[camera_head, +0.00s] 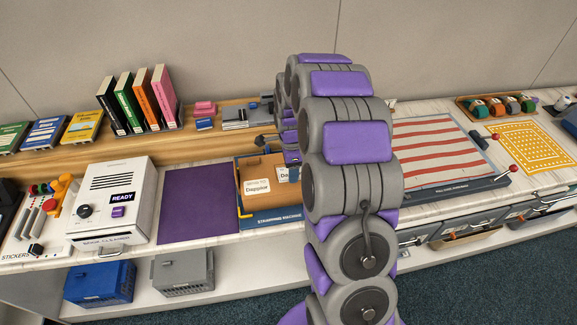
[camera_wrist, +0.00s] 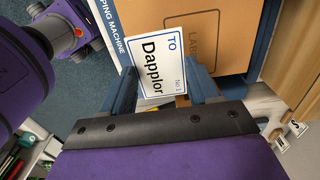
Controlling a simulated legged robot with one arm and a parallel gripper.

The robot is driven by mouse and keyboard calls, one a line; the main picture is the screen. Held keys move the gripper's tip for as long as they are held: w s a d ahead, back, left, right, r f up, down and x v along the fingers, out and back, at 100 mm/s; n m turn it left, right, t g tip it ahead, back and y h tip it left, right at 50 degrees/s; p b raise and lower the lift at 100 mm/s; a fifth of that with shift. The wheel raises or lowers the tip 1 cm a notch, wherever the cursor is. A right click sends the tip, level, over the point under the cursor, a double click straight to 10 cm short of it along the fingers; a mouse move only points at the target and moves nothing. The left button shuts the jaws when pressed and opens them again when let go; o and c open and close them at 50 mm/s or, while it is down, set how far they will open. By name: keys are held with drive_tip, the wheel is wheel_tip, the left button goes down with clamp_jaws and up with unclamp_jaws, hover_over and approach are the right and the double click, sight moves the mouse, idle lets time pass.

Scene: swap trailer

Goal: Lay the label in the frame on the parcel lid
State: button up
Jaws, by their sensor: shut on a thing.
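I cannot tell whether the label touches the lid. In the head view the parcel (camera_head: 258,169) sits in the strapping machine (camera_head: 270,222). My arm hides the parcel's right side.
A red-striped panel (camera_head: 440,152) is to the right. Books (camera_head: 140,100) and small boxes stand on the wooden shelf behind. Drawers and bins are below the counter.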

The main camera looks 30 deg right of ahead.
drive_tip(key=w, duration=0.3)
drive_tip(key=shift+w+d+f+b, duration=0.2)
drive_tip(key=shift+w+d+b, duration=0.05)
drive_tip(key=shift+d+b, duration=0.1)
drive_tip(key=shift+w+d+f, duration=0.1)
drive_tip(key=shift+w+d, duration=0.3)
drive_tip(key=shift+w, duration=0.1)
drive_tip(key=shift+f+b, duration=0.55)
drive_tip(key=shift+f, duration=1.1)
drive_tip(key=shift+f, duration=0.15)
drive_tip(key=o, duration=1)
drive_tip(key=shift+a+f, duration=0.1)
drive_tip(key=shift+f, duration=0.1)
drive_tip(key=shift+s, duration=0.1)
